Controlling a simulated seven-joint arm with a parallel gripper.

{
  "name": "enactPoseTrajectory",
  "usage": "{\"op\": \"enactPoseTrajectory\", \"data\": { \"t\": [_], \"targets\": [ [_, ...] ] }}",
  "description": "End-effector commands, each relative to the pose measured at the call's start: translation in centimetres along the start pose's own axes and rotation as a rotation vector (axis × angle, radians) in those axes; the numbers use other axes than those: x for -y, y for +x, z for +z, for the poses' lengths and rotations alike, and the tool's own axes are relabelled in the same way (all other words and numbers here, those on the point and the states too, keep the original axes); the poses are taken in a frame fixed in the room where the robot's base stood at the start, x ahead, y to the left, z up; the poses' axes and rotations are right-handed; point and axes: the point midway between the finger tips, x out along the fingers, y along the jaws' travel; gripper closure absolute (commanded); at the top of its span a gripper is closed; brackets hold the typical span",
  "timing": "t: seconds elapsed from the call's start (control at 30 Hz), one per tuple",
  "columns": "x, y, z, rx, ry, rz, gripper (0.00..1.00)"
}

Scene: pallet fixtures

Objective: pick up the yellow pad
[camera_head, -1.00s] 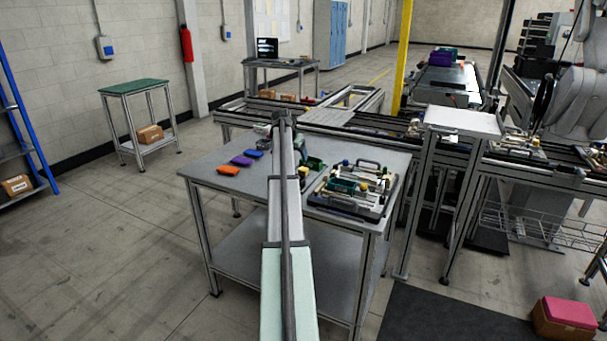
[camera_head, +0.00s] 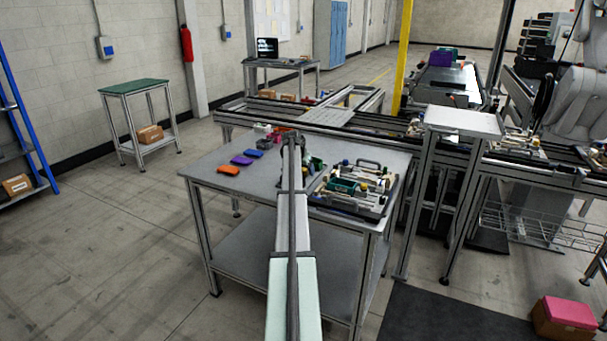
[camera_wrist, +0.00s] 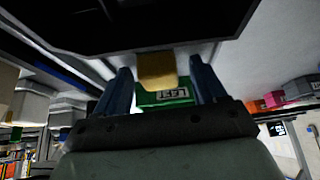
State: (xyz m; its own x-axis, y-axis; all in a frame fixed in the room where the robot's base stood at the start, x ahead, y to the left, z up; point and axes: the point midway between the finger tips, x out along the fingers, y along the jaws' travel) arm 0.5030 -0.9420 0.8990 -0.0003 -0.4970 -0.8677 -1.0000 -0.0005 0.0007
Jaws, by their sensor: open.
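The yellow pad (camera_wrist: 157,72) shows in the wrist view as a small yellow block between the two blue fingers of my gripper (camera_wrist: 160,66). A green block with a white label (camera_wrist: 166,97) shows just below it in the picture, also between the fingers. My gripper is open, with a finger on each side of the pad; I cannot tell whether either finger touches it. In the head view my arm covers the gripper, and I cannot make out the yellow pad there.
Orange (camera_head: 228,170), purple (camera_head: 241,160) and blue (camera_head: 254,153) pads lie on the grey table (camera_head: 215,180), left of my arm. A fixture tray with green and yellow parts (camera_head: 347,188) stands on the right. The table's front left is clear.

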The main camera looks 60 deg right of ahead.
Motion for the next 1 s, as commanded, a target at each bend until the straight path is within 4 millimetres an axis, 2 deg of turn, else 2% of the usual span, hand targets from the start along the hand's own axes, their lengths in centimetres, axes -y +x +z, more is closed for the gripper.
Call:
{"op": "enactPoseTrajectory", "data": {
  "t": [0.23,0.83,1.0],
  "targets": [
    [0.01,0.1,-0.01,-0.001,0.0,-0.001,0.32],
    [0.01,0.06,-0.02,-0.001,0.0,0.0,0.89],
    [0.01,0.03,-0.04,-0.001,0.0,0.0,0.9]
  ]
}}
